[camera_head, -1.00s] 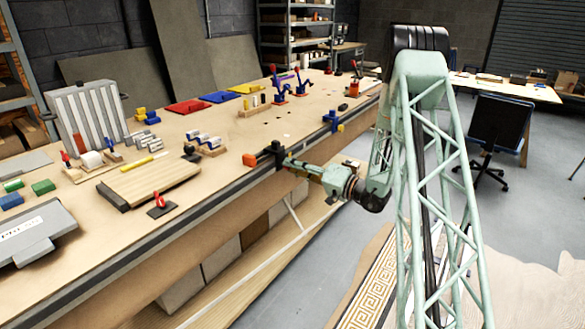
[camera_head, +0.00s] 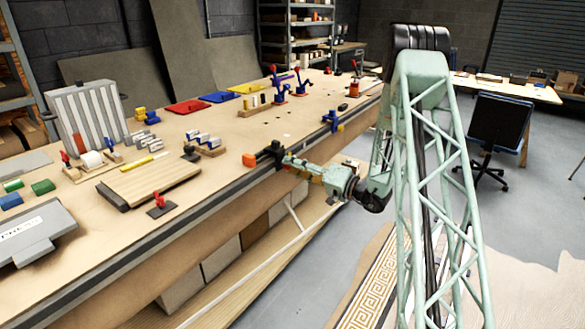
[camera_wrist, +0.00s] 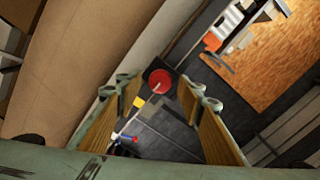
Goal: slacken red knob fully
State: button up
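The red knob (camera_wrist: 160,80) is round and shows in the wrist view, centred between my fingertips, with a dark block and a pale rod beside it. My gripper (camera_wrist: 161,92) is open, one finger on each side of the knob with a visible gap to each. How far the knob lies beyond the tips is hard to tell. In the head view my gripper (camera_head: 287,161) is at the bench's front edge, close against a black clamp (camera_head: 271,152).
The workbench (camera_head: 225,172) carries a wooden board (camera_head: 150,184), a red toggle clamp (camera_head: 160,202) and several coloured parts. A blue clamp (camera_head: 330,120) is fixed farther along the front edge. The floor in front of the bench is open.

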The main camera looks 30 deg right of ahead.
jog(key=v, duration=1.1)
jog(key=shift+s, duration=0.35)
jog(key=shift+d, duration=0.15)
dwell(0.3)
